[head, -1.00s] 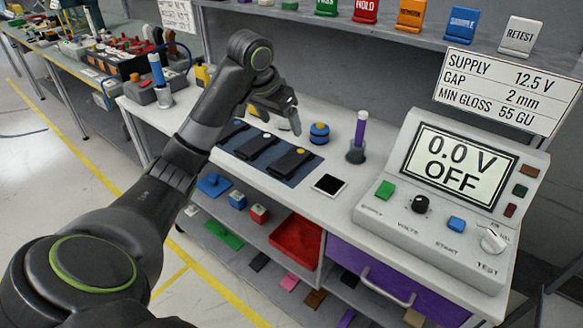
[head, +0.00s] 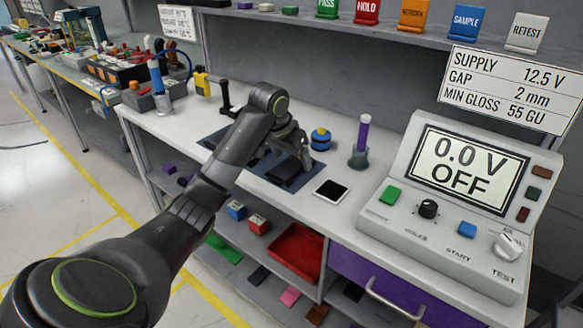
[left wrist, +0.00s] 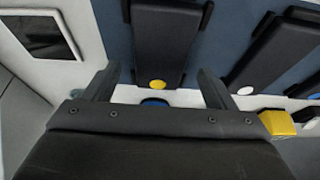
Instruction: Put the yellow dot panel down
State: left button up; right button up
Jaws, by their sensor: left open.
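The yellow dot panel (left wrist: 165,42) is a long black panel with a yellow dot at one end. It lies on the dark blue mat (left wrist: 112,22), nearest the dark square tile. My left gripper (left wrist: 160,80) is open, with its fingers apart on either side of the dot end; contact cannot be told. In the head view my left gripper (head: 303,158) is over the panel (head: 289,172) and hides part of it. A white dot panel (left wrist: 262,55) lies beside it, with a blue dot panel farther right. My right gripper is not in view.
A white-bordered dark tile (head: 331,190) lies right of the mat. The test console (head: 450,215) fills the bench's right side.

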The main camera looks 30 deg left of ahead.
pick_arm(q)
jog(key=shift+w+f, duration=0.3)
jog(key=shift+f, duration=0.3)
jog(key=shift+f+p, duration=0.1)
jog(key=shift+p, duration=0.3)
jog(key=c, duration=1.2)
